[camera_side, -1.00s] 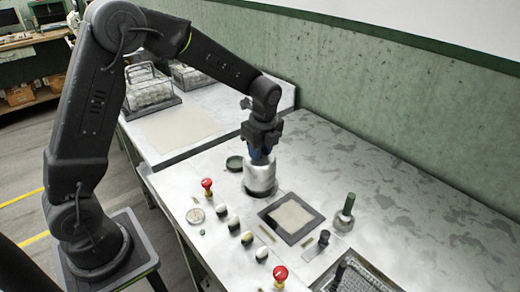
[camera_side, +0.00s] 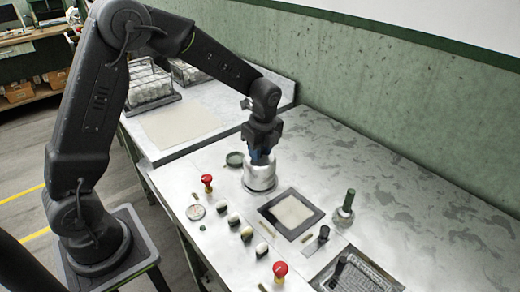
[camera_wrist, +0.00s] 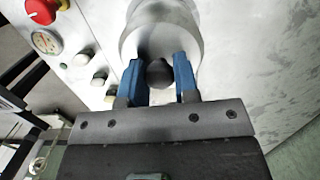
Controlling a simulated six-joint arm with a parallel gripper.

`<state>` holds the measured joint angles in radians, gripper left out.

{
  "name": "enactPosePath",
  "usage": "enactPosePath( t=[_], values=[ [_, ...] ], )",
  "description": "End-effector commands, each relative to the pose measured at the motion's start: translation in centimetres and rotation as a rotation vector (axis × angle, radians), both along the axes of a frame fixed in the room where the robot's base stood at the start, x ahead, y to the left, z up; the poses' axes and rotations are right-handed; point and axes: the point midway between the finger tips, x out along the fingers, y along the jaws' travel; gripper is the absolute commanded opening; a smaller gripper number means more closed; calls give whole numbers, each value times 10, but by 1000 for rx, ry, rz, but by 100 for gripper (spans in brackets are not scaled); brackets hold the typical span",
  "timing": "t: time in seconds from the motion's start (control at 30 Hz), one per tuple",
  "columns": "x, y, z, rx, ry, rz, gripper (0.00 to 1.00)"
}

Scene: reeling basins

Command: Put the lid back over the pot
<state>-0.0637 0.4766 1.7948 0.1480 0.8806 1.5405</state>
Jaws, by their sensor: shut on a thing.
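A silvery metal pot (camera_side: 259,183) stands on the steel worktop, left of the framed square panel. My gripper (camera_side: 261,158) points straight down right above it, its blue fingers at the pot's top. In the wrist view my gripper (camera_wrist: 158,70) is shut on a dark round knob (camera_wrist: 159,75), which appears to be the lid's handle. Pale metal round surfaces (camera_wrist: 160,40) show beyond the knob. I cannot tell where the lid's edge ends and the pot begins, or whether the two touch.
A small dark green round dish (camera_side: 234,159) lies just left of the pot. A red button (camera_side: 207,180), a gauge (camera_side: 195,212) and several pale knobs line the front. The worktop behind is clear.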

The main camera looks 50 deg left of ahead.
Motion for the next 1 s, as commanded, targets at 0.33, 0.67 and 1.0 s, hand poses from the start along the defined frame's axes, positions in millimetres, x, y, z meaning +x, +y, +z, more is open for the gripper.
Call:
enactPosePath(
  t=[0.33, 0.67, 1.0],
  values=[
    [0, 0, -2, 0, 0, 0, 0],
    [0, 0, -2, 0, 0, 0, 52],
    [0, 0, -2, 0, 1, 0, 70]
  ],
)
